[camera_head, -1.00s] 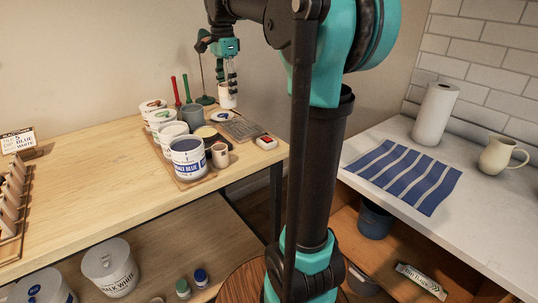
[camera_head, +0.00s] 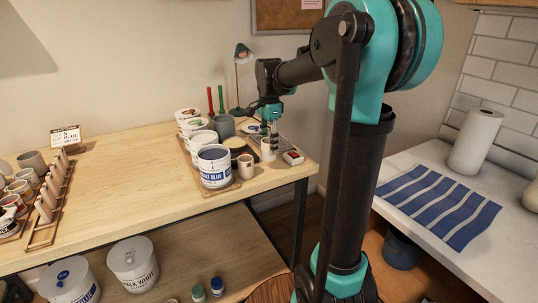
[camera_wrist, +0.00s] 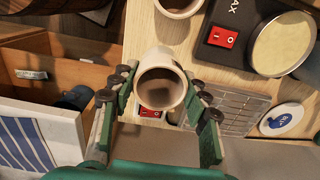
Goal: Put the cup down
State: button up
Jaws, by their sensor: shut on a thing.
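My gripper (camera_head: 270,134) is shut on a small pale beige cup (camera_head: 267,151) near the right end of the wooden worktop. In the wrist view the cup (camera_wrist: 162,78) stands between the two fingers (camera_wrist: 161,92), its round mouth facing the camera and its inside looking empty. It appears upright, over or on the grey gridded plate area. I cannot tell whether its base touches anything. A similar cup (camera_head: 246,166) stands to the left of it, and shows partly at the top of the wrist view (camera_wrist: 180,6).
Close by are the gridded plate (camera_wrist: 236,104), a red-and-white switch box (camera_head: 293,157), a dark device with a round pan (camera_wrist: 281,44), and a blue-labelled bucket (camera_head: 214,167). The worktop's right edge is near. Bare wood (camera_head: 130,185) lies further left.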

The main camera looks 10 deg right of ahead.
jog(key=shift+f, duration=2.15)
jog(key=shift+f, duration=0.1)
jog(key=o, duration=1.2)
notch_tip(320, 180, up, 12)
jog(key=shift+r, duration=0.1)
